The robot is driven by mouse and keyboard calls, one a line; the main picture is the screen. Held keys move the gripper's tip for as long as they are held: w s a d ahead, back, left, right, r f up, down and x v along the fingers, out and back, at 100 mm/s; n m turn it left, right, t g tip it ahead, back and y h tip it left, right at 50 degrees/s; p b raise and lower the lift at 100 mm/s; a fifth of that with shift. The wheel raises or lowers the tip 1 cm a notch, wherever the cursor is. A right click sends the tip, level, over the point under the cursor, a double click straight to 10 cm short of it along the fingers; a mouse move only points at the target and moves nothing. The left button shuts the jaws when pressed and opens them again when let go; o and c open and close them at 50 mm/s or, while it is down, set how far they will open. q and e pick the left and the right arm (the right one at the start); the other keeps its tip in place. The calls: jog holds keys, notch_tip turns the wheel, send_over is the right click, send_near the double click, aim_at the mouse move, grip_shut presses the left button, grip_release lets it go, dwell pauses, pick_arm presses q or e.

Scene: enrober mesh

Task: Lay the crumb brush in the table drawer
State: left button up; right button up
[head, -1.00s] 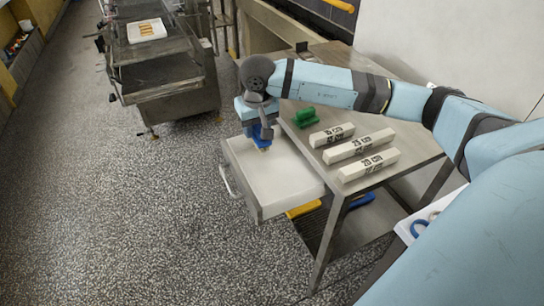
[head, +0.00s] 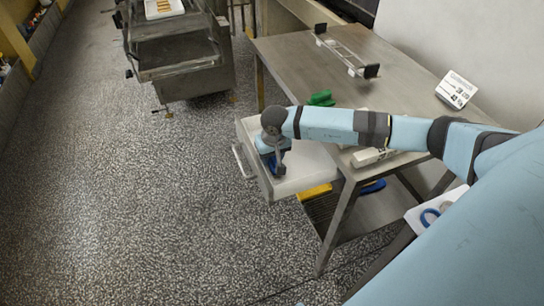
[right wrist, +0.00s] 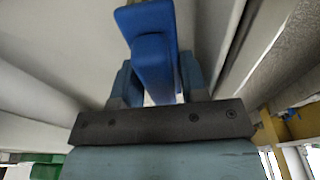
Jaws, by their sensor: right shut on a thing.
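The crumb brush (right wrist: 155,55) is blue. In the right wrist view my right gripper (right wrist: 156,88) is shut on it, with a finger on either side. In the head view my right gripper (head: 278,165) is over the open table drawer (head: 312,172), near its front-left part, with a bit of blue at its jaws. The drawer is a pale, shallow box pulled out of the steel table. The wrist view shows pale walls on both sides of the brush. The bristles are hidden, and I cannot tell whether they touch the drawer floor. My left gripper is not in view.
The steel table (head: 365,85) bears a green block (head: 321,98), a rack with dark ends (head: 345,50) and a white sign (head: 456,90). Pale bars (head: 372,156) are partly hidden by my arm. A yellow item (head: 314,192) is below the drawer.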

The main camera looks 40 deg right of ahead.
jog(key=shift+f, duration=0.4)
jog(key=shift+f, duration=0.2)
jog(key=o, duration=0.7)
jog(key=shift+r, duration=0.1)
